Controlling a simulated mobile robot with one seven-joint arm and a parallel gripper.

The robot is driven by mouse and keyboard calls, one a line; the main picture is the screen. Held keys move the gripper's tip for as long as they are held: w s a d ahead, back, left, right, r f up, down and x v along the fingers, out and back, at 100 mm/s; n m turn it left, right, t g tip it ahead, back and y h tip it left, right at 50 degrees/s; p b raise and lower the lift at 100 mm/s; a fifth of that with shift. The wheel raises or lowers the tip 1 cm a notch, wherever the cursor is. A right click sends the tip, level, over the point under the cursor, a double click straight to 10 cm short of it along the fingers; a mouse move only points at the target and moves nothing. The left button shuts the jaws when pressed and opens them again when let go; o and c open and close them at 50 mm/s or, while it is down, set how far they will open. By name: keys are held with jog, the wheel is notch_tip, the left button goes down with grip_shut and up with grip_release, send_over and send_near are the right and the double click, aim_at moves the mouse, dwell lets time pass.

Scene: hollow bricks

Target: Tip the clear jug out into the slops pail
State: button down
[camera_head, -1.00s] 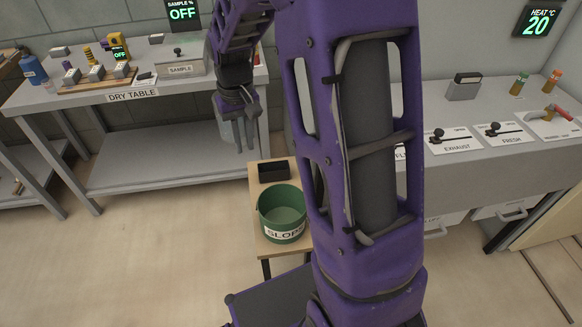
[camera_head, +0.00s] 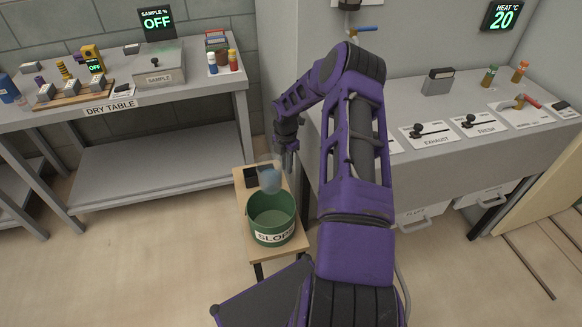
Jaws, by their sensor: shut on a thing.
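The green slops pail (camera_head: 273,229) stands upright on a small wooden stand, its open top facing up. The clear jug (camera_head: 269,179) is over the back rim of the pail and looks tilted. It has a bluish tint, and I cannot tell how much is in it. My gripper (camera_head: 284,160) is shut on the jug at its upper right side. The grip itself is small and partly hidden.
A black box (camera_head: 250,178) sits on the stand (camera_head: 287,248) behind the pail. The dry table (camera_head: 180,99) with several items is at the left. A grey counter (camera_head: 440,152) with levers is at the right. The floor at front left is clear.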

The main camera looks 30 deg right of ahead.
aim_at(279, 160)
jog(key=shift+d+r+n+t+h, duration=0.8)
jog(key=shift+d+r+t+h, duration=0.9)
jog(key=shift+r+h, duration=1.75)
jog(key=a+t+h+b, duration=0.1)
jog(key=a+h+b, duration=0.1)
jog(key=h, duration=0.1)
jog(key=s+a+t+h+b, duration=0.1)
jog(key=a+h+b, duration=0.1)
jog(key=h, duration=0.1)
jog(key=s+a+f+t+h+b, duration=0.1)
jog(key=t+h+b, duration=0.1)
jog(key=h+b, duration=0.1)
jog(key=shift+a, duration=0.4)
jog(key=shift+s+a+r+t+h+b, duration=0.2)
jog(key=shift+s+a+r+h+b, duration=0.1)
jog(key=shift+a+h+b, duration=0.25)
jog(key=shift+s+a+r+t+h+b, duration=0.2)
jog(key=shift+s+a+h+b, duration=0.15)
jog(key=shift+b, duration=0.3)
jog(key=shift+w, duration=0.1)
jog(key=shift+r, duration=0.15)
dwell(0.5)
